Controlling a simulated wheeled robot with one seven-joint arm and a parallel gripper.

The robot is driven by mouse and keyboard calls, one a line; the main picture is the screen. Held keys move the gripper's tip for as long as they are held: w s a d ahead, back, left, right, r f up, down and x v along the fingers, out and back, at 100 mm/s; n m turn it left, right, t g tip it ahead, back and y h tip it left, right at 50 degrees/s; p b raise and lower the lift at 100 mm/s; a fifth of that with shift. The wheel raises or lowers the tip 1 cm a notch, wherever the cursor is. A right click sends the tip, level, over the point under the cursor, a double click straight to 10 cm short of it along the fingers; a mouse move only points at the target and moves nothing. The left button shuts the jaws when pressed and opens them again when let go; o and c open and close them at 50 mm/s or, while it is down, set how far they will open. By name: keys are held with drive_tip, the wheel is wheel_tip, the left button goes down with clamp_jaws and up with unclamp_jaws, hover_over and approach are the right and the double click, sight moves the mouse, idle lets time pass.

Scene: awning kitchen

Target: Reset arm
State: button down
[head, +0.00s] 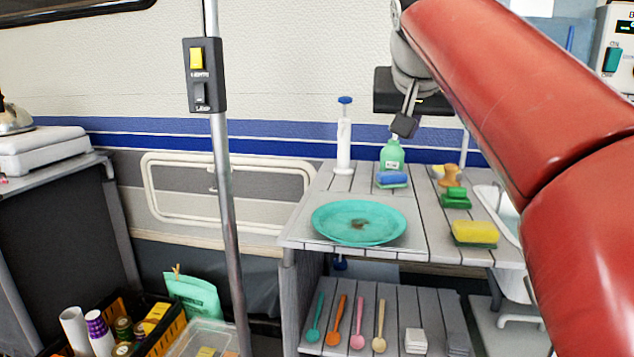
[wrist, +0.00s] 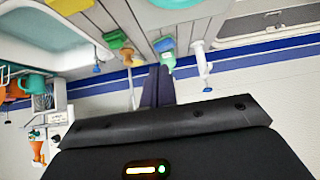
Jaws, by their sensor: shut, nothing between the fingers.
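My gripper (head: 405,124) is shut and empty. In the head view it hangs from the raised red arm above the back of the grey slatted table (head: 318,201), just over the green bottle (head: 392,154). In the wrist view its closed fingers (wrist: 158,84) point toward the table, and the picture is upside down. The gripper appears apart from the bottle, though the exact gap is hard to tell.
The table holds a teal plate (head: 359,222), a white pump dispenser (head: 344,140) and sponges such as the yellow one (head: 475,233). A sink (head: 497,207) is at right. A pole (head: 224,180) with a switch box (head: 204,75) stands left. Spoons lie on the lower shelf (head: 396,310).

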drive_tip(key=s+f+g, duration=0.1)
drive_tip(key=s+f, duration=0.6)
drive_tip(key=f, duration=0.4)
drive_tip(key=s+d+f+n+g+y, duration=0.1)
drive_tip(key=s+f, duration=0.7)
drive_tip(key=f, duration=0.3)
drive_tip(key=s+f+n+g, duration=0.1)
drive_tip(key=s+f, duration=0.7)
drive_tip(key=f, duration=0.3)
drive_tip(key=shift+d+f+y, duration=0.2)
drive_tip(key=shift+f+y, duration=0.1)
drive_tip(key=shift+y, duration=0.1)
